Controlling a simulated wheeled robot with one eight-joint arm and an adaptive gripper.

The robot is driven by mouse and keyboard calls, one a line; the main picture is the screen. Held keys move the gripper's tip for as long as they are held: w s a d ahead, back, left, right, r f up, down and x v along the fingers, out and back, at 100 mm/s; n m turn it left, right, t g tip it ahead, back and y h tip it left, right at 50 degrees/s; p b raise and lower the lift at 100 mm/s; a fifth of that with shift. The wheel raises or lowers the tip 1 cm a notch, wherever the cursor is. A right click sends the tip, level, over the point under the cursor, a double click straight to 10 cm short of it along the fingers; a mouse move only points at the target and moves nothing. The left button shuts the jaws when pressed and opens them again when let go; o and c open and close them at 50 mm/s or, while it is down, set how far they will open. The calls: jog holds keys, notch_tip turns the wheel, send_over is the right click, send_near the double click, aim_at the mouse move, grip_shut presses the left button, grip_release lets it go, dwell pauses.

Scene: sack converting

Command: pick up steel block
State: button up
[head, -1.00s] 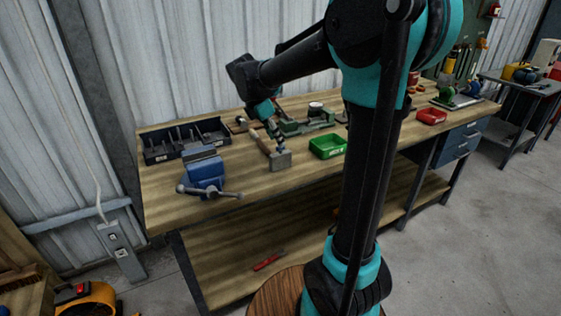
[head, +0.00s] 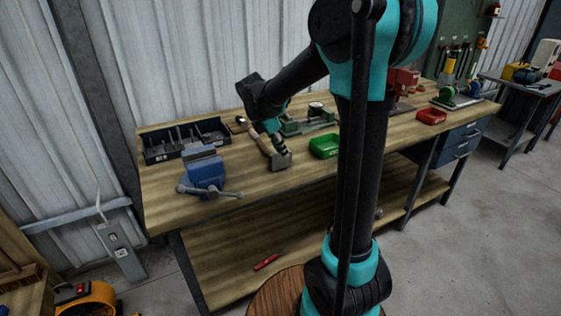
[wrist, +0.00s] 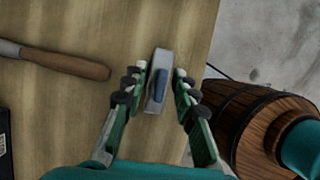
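The steel block (head: 282,162) is a small grey block on the wooden workbench near its front edge. My gripper (wrist: 160,78) is open, one finger on each side of the block, with a small gap showing on both sides. In the head view my gripper (head: 278,147) points down right over the block. Whether the fingertips reach down beside it is hard to tell.
A wooden-handled tool (wrist: 75,64) lies left of the block. A blue vise (head: 206,172), a black tray (head: 185,140), a green bin (head: 324,146) and a red bin (head: 431,116) stand on the bench. A wooden barrel (wrist: 262,112) is beyond the bench edge.

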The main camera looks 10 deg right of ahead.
grip_shut()
jog(key=shift+r, duration=0.15)
